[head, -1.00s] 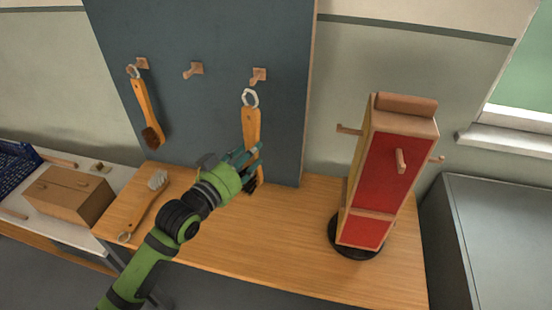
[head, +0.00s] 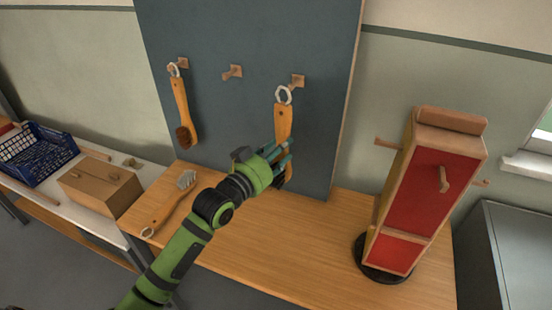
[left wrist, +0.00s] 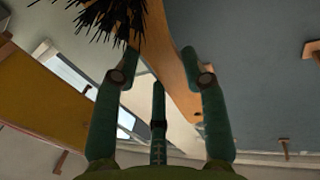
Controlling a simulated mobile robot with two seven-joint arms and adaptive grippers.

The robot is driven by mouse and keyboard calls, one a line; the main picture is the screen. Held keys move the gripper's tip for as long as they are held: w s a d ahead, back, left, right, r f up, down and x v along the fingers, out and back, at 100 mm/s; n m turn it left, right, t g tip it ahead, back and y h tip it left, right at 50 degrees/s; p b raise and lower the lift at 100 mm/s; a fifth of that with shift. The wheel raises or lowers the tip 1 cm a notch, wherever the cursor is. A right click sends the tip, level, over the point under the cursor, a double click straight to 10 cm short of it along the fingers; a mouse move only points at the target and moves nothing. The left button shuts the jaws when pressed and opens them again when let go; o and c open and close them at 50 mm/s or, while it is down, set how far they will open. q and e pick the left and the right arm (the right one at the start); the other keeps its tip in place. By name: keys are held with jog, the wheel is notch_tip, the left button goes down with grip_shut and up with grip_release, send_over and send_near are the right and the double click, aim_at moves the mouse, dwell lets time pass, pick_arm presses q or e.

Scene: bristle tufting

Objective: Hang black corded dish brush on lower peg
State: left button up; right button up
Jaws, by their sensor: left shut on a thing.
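The black-bristled dish brush (head: 283,122) has a wooden handle and a pale cord loop (head: 283,95) at its top. It hangs upright in my left gripper (head: 281,160), loop up, in front of the dark board. The left wrist view shows its black bristles (left wrist: 115,14) and handle (left wrist: 178,70) between the fingers. The loop is just below and left of the board's right peg (head: 297,80); I cannot tell if they touch. The board's middle peg (head: 233,71) is empty. The red stand has a front peg (head: 443,180) and side pegs, all empty. My right gripper is not in view.
A brown-bristled brush (head: 180,105) hangs on the board's left peg (head: 183,63). A pale-bristled brush (head: 168,208) lies on the wooden table (head: 290,250). The red stand (head: 410,195) stands at the table's right. A box (head: 100,188) and blue crate (head: 38,153) are at left.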

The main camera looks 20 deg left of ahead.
pick_arm(q)
jog(key=w+f+b, duration=0.1)
jog(key=w+b, duration=0.3)
jog(key=w, duration=0.2)
jog(key=shift+w, duration=0.15)
dwell(0.3)
jog(key=shift+d, duration=0.1)
dwell(0.5)
jog(key=o, duration=1.3)
jog(key=shift+c, duration=0.2)
jog(key=shift+f, duration=0.1)
jog(key=shift+p+v, duration=1.35)
jog(key=shift+v, duration=0.8)
jog(key=shift+p+v, duration=0.65)
jog(key=shift+v, duration=0.75)
